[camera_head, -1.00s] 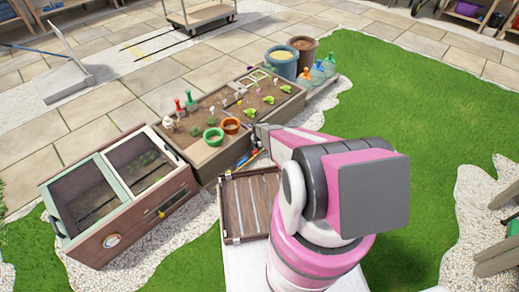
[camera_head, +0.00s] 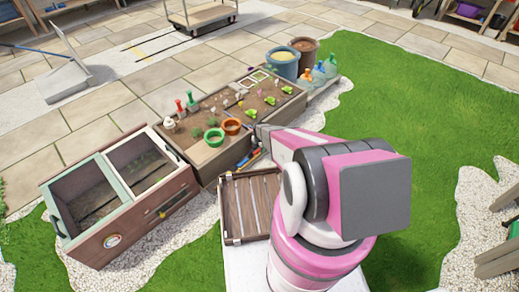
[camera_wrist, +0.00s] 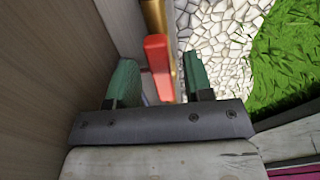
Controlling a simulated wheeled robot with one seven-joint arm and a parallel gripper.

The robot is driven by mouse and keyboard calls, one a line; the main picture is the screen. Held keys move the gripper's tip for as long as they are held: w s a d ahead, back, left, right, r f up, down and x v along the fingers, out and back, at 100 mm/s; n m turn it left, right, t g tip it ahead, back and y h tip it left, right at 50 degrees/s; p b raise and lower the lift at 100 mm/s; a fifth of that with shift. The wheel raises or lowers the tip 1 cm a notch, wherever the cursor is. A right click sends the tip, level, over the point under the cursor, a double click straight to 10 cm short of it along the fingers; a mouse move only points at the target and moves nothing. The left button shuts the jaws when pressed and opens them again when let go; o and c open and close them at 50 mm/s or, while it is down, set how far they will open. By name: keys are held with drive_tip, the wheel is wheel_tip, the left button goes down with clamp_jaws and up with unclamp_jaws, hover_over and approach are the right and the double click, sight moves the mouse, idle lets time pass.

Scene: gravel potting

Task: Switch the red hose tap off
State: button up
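The red tap handle (camera_wrist: 157,66) shows in the wrist view as an upright red lever beside a brass-coloured body (camera_wrist: 154,18). It stands close to a wooden wall on the left. My gripper (camera_wrist: 160,80) is open, with one green finger left of the red lever and the other right of it. Gaps show between the lever and both fingers; the lower end of the lever is partly hidden by the gripper. In the head view my gripper is at the planter's near side, largely hidden by my arm, and I cannot make out the tap there.
The wooden planter (camera_head: 207,165) holds pots and plants. A cold frame (camera_head: 115,235) stands left of it, and a slatted wooden tray (camera_head: 232,207) lies near my base. Coloured bottles (camera_head: 319,75) stand at the planter's far right end. White gravel and open grass (camera_head: 420,120) lie to the right.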

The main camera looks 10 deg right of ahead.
wheel_tip(320, 180, up, 11)
idle(0.6)
idle(0.3)
drive_tip(key=s+r+m, duration=0.8)
drive_tip(key=s+r, duration=0.1)
drive_tip(key=r, duration=0.3)
drive_tip(key=s+r+m, duration=0.9)
drive_tip(key=r, duration=0.4)
drive_tip(key=s+r+m, duration=0.8)
drive_tip(key=s+r, duration=0.1)
drive_tip(key=r, duration=0.3)
drive_tip(key=shift+s+a+r, duration=0.25)
drive_tip(key=shift+s+r, duration=0.05)
drive_tip(key=shift+r, duration=0.05)
